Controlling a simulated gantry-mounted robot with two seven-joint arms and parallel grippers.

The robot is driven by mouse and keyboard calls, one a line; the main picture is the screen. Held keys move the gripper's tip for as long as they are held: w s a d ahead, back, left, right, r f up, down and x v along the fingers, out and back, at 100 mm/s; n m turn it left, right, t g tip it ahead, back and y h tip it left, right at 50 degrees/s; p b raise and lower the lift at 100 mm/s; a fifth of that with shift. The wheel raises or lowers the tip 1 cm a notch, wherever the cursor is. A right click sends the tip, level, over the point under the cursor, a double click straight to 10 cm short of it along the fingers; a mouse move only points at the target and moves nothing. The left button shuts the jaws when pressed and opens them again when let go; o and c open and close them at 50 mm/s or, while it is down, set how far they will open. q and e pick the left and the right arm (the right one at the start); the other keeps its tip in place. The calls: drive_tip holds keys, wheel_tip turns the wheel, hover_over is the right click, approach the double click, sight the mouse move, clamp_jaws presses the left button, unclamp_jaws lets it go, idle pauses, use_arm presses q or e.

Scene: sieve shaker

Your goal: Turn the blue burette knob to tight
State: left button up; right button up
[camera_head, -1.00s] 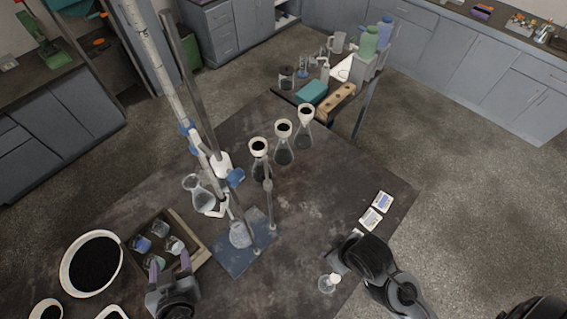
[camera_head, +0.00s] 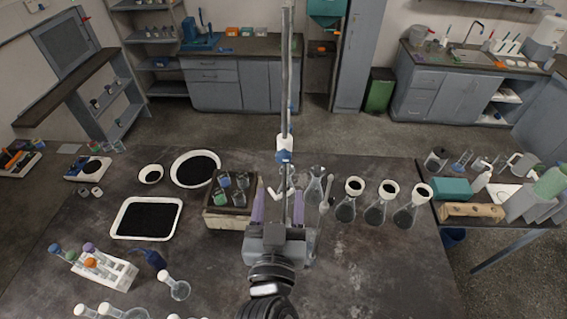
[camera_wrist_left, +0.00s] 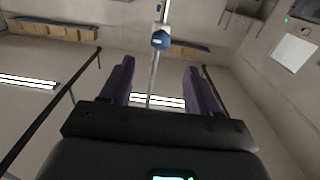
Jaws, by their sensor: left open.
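The blue burette knob (camera_head: 284,157) shows below a white fitting on the upright burette (camera_head: 286,75) in the head view. In the left wrist view the knob (camera_wrist_left: 160,41) is a rounded blue piece above and beyond the fingertips, roughly centred across the gap. My left gripper (camera_head: 278,193) is open, with its two purple fingers pointing up either side of the burette line, lower in the picture than the knob. The fingers also show in the left wrist view (camera_wrist_left: 158,66), and nothing is held between them. The burette's lower part is partly hidden behind the gripper. My right gripper is out of view.
Several flasks with white-rimmed funnels (camera_head: 379,204) stand right of the burette, and a clear flask (camera_head: 314,183) stands close beside it. A wooden box of small bottles (camera_head: 228,208) is close left. A white tray (camera_head: 147,235) lies farther left. The table at right front is clear.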

sight(283, 159)
use_arm(q)
drive_tip(key=w, duration=0.2)
drive_tip(key=w+p, duration=0.1)
drive_tip(key=w, duration=0.5)
drive_tip(key=shift+w+d+r+p, duration=0.15)
drive_tip(key=shift+w+d+p, duration=0.05)
drive_tip(key=shift+d+p, duration=0.1)
drive_tip(key=shift+w, duration=0.9)
drive_tip(key=shift+c, duration=0.2)
drive_tip(key=c, duration=1)
drive_tip(key=shift+o, duration=0.2)
